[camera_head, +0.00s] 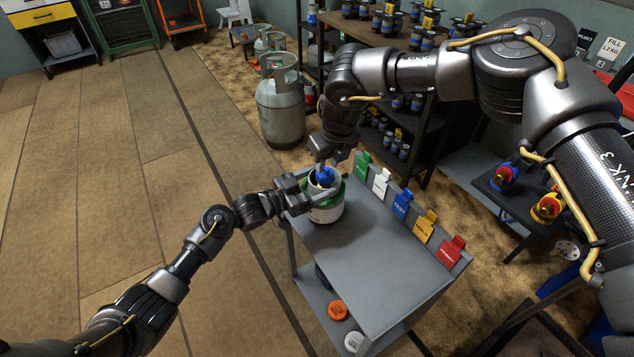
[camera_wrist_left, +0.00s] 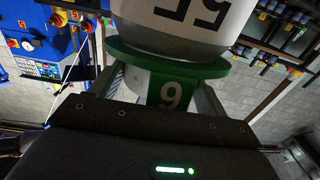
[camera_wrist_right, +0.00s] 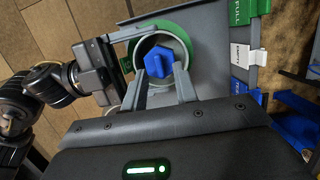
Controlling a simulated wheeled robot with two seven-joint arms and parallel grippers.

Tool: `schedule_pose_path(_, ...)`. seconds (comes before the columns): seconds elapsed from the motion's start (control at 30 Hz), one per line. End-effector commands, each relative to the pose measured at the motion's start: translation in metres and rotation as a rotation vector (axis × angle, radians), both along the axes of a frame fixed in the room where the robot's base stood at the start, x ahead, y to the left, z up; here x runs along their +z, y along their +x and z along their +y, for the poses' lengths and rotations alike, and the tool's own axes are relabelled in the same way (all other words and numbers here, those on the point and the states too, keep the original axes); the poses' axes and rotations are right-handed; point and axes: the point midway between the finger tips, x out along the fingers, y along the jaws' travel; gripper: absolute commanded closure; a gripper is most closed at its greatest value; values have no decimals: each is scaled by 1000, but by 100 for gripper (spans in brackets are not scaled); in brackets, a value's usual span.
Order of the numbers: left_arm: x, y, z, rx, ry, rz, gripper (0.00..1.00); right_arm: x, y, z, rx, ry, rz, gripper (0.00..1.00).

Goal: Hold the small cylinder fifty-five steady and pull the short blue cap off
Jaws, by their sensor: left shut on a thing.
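The small cylinder (camera_head: 325,212), white with a green top, stands on the grey cart. In the left wrist view its white body (camera_wrist_left: 185,25) appears upside down with 55 on it, above a green collar (camera_wrist_left: 172,85) bearing a white digit. My left gripper (camera_head: 305,186) comes in from the left and is shut on the green collar, one finger on each side. The short blue cap (camera_wrist_right: 160,62) sits on the cylinder's top, inside the collar. My right gripper (camera_wrist_right: 160,85) is above it, its fingers apart on either side of the cap, contact unclear.
The cart top (camera_head: 370,250) is bare right of the cylinder, with coloured tags (camera_head: 402,204) along its back edge. An orange disc (camera_head: 337,309) and a white disc lie on its lower shelf. Grey gas bottles (camera_head: 281,110) and dark shelving stand behind.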

Motion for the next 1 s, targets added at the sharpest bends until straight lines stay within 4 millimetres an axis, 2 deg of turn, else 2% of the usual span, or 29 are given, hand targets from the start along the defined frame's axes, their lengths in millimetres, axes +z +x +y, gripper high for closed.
schedule_pose_path(0.2, 0, 0, 0, 0, -1, 1, 69, -15, 3, 2, 0, 1, 1, 71)
schedule_pose_path(0.57, 0, 0, 0, 0, -1, -1, 69, -19, 3, 3, 1, 0, 0, 71)
schedule_pose_path(0.8, 0, 0, 0, -1, -1, -1, 69, -19, 3, 2, 1, -1, 2, 100)
schedule_pose_path(1.0, 1, 0, 0, -1, -2, -1, 69, -19, 3, 2, 0, -2, 3, 100)
